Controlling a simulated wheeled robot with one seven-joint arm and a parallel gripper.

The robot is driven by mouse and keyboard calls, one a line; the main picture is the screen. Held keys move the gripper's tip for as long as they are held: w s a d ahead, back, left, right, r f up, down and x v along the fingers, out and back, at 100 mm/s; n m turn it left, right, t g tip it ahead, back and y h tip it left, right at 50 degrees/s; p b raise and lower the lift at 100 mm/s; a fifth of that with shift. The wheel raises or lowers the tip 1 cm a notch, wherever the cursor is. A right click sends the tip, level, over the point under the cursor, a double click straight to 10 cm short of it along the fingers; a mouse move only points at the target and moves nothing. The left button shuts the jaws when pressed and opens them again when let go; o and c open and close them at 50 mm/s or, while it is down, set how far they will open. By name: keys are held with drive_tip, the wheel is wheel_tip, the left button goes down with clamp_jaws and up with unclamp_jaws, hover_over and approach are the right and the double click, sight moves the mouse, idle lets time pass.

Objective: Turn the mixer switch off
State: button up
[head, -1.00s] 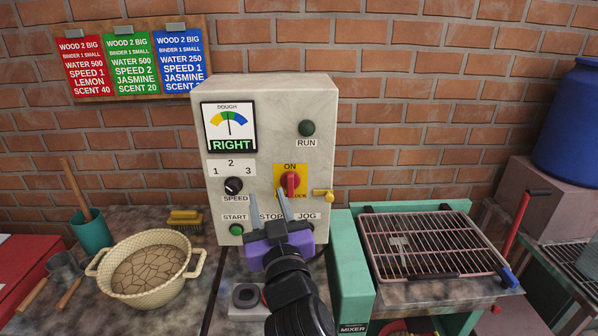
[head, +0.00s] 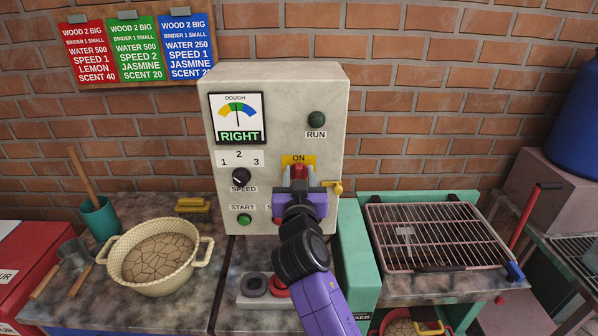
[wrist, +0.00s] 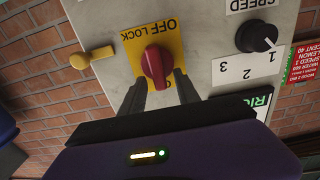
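The mixer switch is a red rotary handle (head: 299,170) on a yellow plate (head: 292,159) on the pale control box (head: 330,95). The wrist view is upside down and shows the red handle (wrist: 155,68) upright between the words OFF LOCK and the mostly hidden ON side. My gripper (head: 299,178) is in front of the switch. In the wrist view my gripper's (wrist: 160,84) two dark fingers are apart, one on each side of the handle's ON end. Whether they touch it I cannot tell. In the head view my gripper hides the lower plate.
A yellow peg (head: 335,187) sticks out just right of the switch. The speed knob (head: 241,176) and green START button (head: 245,220) are to the left. The dough gauge (head: 237,117) reads RIGHT. A wire rack (head: 440,234) and a beige basin (head: 115,262) flank the box.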

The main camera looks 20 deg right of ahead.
drive_tip(key=shift+w, duration=0.1)
clamp_jaws()
idle(0.4)
drive_tip(key=n, duration=0.3)
drive_tip(key=a+n, duration=0.1)
drive_tip(key=n, duration=0.5)
drive_tip(key=shift+w+a+f, duration=0.15)
drive_tip(key=shift+w+f, duration=0.05)
drive_tip(key=shift+f, duration=0.1)
drive_tip(key=shift+w+a+f+n+p, duration=0.1)
drive_tip(key=shift+f+n+p, duration=0.25)
drive_tip(key=shift+n, duration=1.15)
drive_tip(key=shift+s+a+f+n+p, duration=0.1)
drive_tip(key=shift+n+p, duration=0.4)
drive_tip(key=shift+n, duration=1)
drive_tip(key=shift+w+a+f+n+p, duration=0.1)
drive_tip(key=shift+f+n+p, duration=0.25)
drive_tip(key=shift+n, duration=1.15)
